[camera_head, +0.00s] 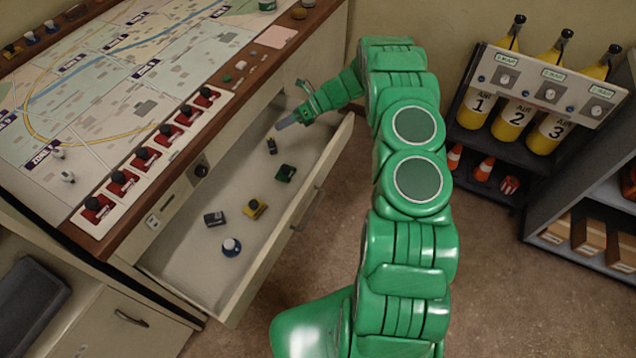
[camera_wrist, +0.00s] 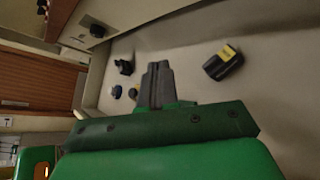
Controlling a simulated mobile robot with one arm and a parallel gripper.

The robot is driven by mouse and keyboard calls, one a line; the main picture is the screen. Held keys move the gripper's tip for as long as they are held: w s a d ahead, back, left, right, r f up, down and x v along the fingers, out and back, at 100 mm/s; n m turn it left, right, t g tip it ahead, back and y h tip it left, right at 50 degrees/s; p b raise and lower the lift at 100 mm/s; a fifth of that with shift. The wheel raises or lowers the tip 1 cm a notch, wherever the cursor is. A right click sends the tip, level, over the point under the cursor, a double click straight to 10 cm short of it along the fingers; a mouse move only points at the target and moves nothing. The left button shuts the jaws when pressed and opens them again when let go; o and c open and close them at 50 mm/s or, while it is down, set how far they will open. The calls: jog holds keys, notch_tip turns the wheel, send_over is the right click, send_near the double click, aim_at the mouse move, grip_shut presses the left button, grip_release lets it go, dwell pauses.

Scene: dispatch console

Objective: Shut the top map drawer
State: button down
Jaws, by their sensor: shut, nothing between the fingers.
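The top map drawer (camera_head: 236,312) is pulled well out from the console, below the map top. Its front panel with a handle (camera_head: 305,212) faces right toward the floor. My gripper (camera_head: 284,124) is over the far part of the open drawer, near the console side, with its fingers together and nothing held. In the wrist view the shut fingers (camera_wrist: 157,84) point into the drawer, above its pale bottom. Whether the fingers touch the drawer cannot be told.
A row of red switches (camera_head: 144,158) lines the console edge. A rack of yellow cylinders (camera_head: 510,118) stands right. Floor beside the drawer is clear.

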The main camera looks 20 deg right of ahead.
jog(key=s+d+r+m+h, duration=0.15)
jog(key=s+d+m, duration=0.25)
jog(key=s+m, duration=0.4)
jog(key=s+d+r+m+h, duration=0.15)
jog(key=s+d+m, duration=0.35)
jog(key=s, duration=0.5)
jog(key=s+d+m+h, duration=0.2)
jog(key=s+d+m, duration=0.2)
jog(key=s+m, duration=0.35)
send_near(308, 192)
jog(key=shift+n, duration=0.35)
jog(key=shift+x, duration=2.45)
jog(key=w+a, duration=1.9)
jog(key=shift+s+d, duration=0.15)
jog(key=shift+d, duration=0.05)
